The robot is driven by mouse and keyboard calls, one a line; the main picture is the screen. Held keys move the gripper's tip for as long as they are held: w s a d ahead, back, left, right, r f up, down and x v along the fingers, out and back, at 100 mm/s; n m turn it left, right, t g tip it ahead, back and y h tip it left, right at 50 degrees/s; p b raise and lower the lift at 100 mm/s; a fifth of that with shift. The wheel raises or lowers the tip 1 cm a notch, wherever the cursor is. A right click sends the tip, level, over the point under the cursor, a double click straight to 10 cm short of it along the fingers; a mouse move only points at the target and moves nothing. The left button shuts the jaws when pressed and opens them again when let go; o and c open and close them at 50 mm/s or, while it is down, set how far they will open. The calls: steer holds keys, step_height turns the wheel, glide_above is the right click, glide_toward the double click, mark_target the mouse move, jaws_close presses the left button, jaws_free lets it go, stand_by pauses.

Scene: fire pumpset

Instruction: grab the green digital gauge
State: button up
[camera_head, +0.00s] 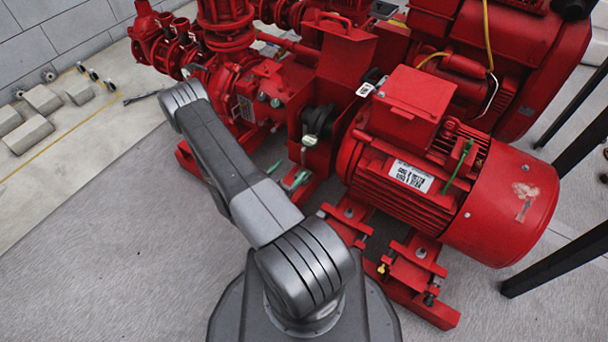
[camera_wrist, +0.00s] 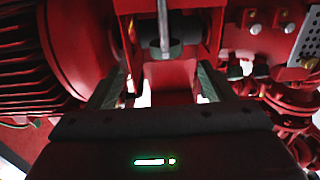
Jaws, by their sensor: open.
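A small pale-green round piece on a stem, which looks like the green digital gauge (camera_head: 309,141), stands at the red pump frame, left of the large motor. In the wrist view a dark green round part with a grey rod (camera_wrist: 163,48) is at top centre, probably the same gauge; its face cannot be read. My gripper (camera_head: 286,174) is low beside the frame, just below and left of the gauge, partly hidden by my arm. In the wrist view my gripper (camera_wrist: 160,85) has its greenish fingers apart, with the dark green part beyond and between them. Nothing is held.
The large red motor (camera_head: 440,170) stands right of the gauge, and its ribbed side (camera_wrist: 35,55) fills the wrist view's left. Red pipes and valves (camera_head: 200,40) are at upper left. Red base rails (camera_head: 410,270) lie low in front. Grey floor (camera_head: 110,240) is clear at left.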

mark_target(307, 148)
steer(key=shift+w+a+b+x, duration=0.15)
steer(key=shift+b+x, duration=0.45)
steer(key=shift+x, duration=2.35)
steer(key=shift+w+a+b+x, duration=0.15)
steer(key=shift+b+x, duration=0.4)
steer(key=shift+x, duration=2.4)
steer(key=shift+r, duration=0.2)
steer(key=shift+s, duration=0.1)
jaws_close()
